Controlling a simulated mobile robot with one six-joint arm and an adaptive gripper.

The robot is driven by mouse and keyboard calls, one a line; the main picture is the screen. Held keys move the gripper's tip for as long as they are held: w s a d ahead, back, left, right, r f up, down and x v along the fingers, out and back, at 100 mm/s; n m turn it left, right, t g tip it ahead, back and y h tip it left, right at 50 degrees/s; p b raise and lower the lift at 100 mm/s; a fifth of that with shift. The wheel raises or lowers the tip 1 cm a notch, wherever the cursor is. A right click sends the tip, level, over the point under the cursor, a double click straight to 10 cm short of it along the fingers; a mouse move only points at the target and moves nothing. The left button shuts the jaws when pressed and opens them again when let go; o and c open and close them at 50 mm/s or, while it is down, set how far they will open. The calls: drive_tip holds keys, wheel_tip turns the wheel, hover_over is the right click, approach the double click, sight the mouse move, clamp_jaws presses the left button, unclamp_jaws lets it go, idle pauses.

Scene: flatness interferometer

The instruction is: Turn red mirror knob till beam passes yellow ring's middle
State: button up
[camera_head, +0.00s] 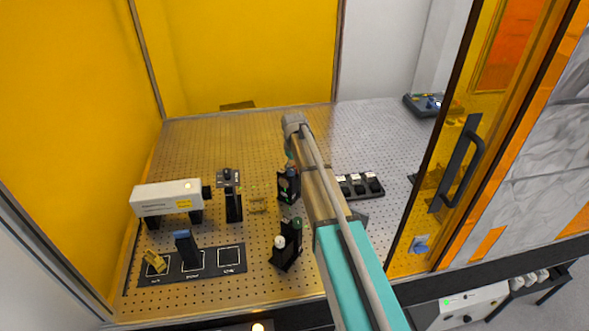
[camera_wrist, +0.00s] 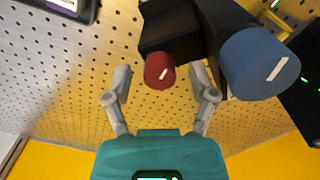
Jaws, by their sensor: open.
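In the wrist view, the red knob (camera_wrist: 159,70) sticks out of a black mount (camera_wrist: 172,32) and bears a white line mark. My gripper (camera_wrist: 160,80) is open, with one finger on each side of the red knob; I cannot tell whether either touches it. A larger blue knob (camera_wrist: 262,64), also with a white mark, sits just right of the right finger. In the head view, a black mirror mount (camera_head: 288,187) stands beside my arm, which hides part of that area and my gripper. I cannot make out the yellow ring or where the beam falls.
In the head view, a white laser box (camera_head: 168,197) stands at left, with a black post mount (camera_head: 234,205) to its right. Another mount (camera_head: 287,245) has white and green knobs. A dark tray (camera_head: 205,263) lies in front. The perforated table's back (camera_head: 230,125) is mostly clear.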

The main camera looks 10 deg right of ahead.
clamp_jaws()
drive_tip(key=shift+m, duration=3.5)
unclamp_jaws()
